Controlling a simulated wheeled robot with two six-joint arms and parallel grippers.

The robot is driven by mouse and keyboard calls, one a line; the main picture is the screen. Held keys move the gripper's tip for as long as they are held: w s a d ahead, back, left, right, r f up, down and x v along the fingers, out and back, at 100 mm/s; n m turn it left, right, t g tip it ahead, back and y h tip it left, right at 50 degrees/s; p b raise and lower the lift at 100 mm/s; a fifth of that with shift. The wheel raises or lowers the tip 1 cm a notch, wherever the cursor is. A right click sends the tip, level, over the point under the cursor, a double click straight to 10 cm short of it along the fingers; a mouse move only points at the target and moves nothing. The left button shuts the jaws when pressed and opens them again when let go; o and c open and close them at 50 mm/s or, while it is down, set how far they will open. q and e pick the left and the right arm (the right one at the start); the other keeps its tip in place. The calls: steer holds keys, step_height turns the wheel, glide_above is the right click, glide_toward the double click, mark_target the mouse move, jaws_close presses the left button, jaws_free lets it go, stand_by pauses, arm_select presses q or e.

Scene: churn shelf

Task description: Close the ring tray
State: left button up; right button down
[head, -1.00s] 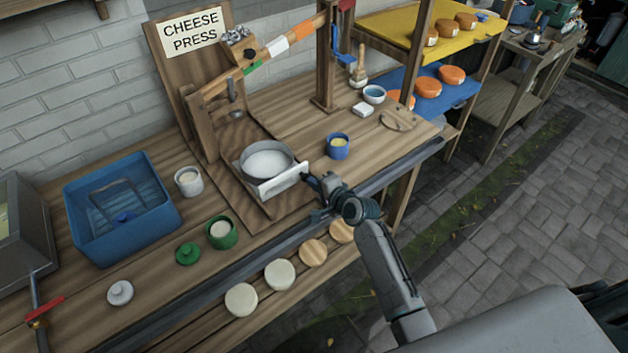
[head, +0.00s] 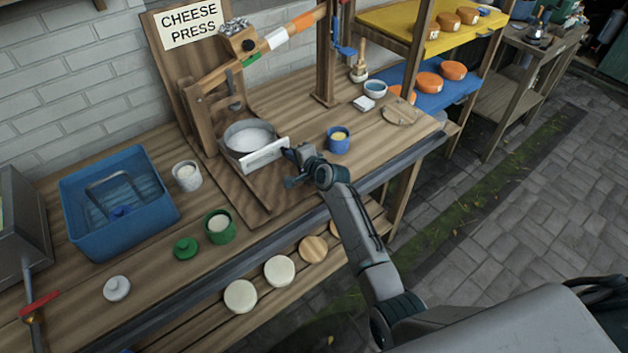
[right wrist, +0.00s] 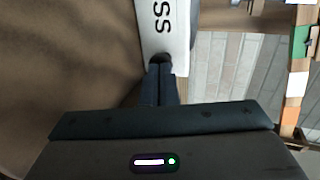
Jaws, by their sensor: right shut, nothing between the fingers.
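The ring tray has a pale front panel (head: 264,155) and a round metal ring (head: 226,142) filled with white stuff, on the wooden base of the cheese press. My right gripper (head: 290,152) is shut and empty, with its tips at the right end of the front panel. In the right wrist view the shut fingers (right wrist: 160,68) meet or nearly meet the white panel (right wrist: 165,22), which shows the letters "SS". Exact contact is hard to tell. My left gripper is not in view.
A blue cup (head: 338,145) stands just right of my right gripper. A white cup (head: 187,177), a green cup (head: 219,228) and a blue bin (head: 75,232) are to the left. The press lever (head: 215,75) slants above the tray.

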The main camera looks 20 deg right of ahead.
mark_target(281, 142)
steer(key=w+a+b, duration=0.1)
steer(key=w, duration=0.3)
steer(key=w+a+b, duration=0.1)
steer(key=w, duration=0.2)
steer(key=shift+a+f+b, duration=0.1)
steer(key=shift+a+b, duration=0.2)
steer(key=shift+b, duration=0.05)
steer(key=shift+w, duration=0.2)
steer(key=shift+r, duration=0.3)
